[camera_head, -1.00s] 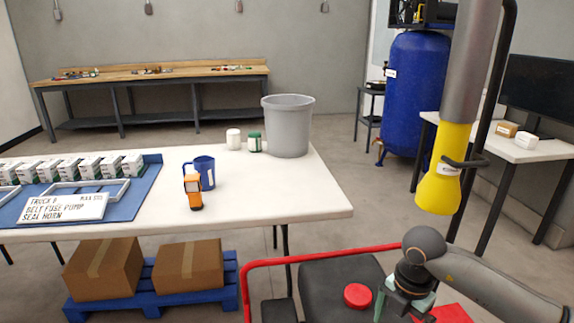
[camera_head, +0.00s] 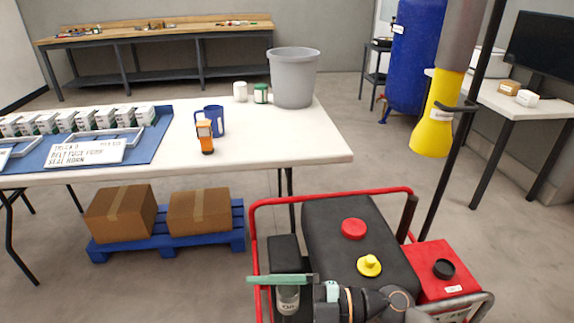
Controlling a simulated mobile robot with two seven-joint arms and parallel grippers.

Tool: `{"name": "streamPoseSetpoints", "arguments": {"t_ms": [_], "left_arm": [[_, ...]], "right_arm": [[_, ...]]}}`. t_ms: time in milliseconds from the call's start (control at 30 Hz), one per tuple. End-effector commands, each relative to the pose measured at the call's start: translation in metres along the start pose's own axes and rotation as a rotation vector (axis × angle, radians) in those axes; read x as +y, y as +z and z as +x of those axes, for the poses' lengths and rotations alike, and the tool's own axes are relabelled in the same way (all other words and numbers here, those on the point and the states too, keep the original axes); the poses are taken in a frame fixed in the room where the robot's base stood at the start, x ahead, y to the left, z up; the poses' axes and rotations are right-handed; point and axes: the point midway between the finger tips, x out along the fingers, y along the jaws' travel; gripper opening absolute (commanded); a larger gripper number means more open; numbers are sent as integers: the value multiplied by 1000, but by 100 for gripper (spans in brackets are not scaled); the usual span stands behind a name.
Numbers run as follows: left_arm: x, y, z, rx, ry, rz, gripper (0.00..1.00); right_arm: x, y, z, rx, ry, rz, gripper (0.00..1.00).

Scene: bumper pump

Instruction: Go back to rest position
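My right arm comes in from the bottom right, low over the red-framed machine (camera_head: 330,195). Its gripper (camera_head: 262,281) points left, with a teal finger seen edge-on, so the gap between the fingers does not show. A small clear container with a dark label (camera_head: 288,299) shows just below the finger; I cannot tell whether they touch. The machine has a black tank top (camera_head: 335,230) with a red cap (camera_head: 354,229) and a yellow cap (camera_head: 369,266). My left gripper is not in view.
A white table (camera_head: 270,150) holds a blue mug (camera_head: 215,117), an orange handheld device (camera_head: 204,136), a grey bin (camera_head: 293,78) and a blue mat (camera_head: 160,130) with several small boxes. A yellow-ended vertical column (camera_head: 432,130) stands right. Boxes sit on a blue pallet (camera_head: 238,225).

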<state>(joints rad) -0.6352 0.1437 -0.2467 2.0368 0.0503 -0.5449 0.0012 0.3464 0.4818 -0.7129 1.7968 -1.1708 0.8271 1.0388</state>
Motion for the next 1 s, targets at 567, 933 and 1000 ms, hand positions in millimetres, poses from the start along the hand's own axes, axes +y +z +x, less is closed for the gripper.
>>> {"name": "streamPoseSetpoints", "arguments": {"t_ms": [567, 933, 1000], "left_arm": [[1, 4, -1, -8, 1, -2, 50], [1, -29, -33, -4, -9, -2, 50], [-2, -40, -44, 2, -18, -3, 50]], "right_arm": [[-104, 126, -148, -752, 1043, 883, 100], [-194, 91, -177, -1029, 949, 1216, 100], [-186, 80, -181, -1033, 958, 1214, 100]]}}
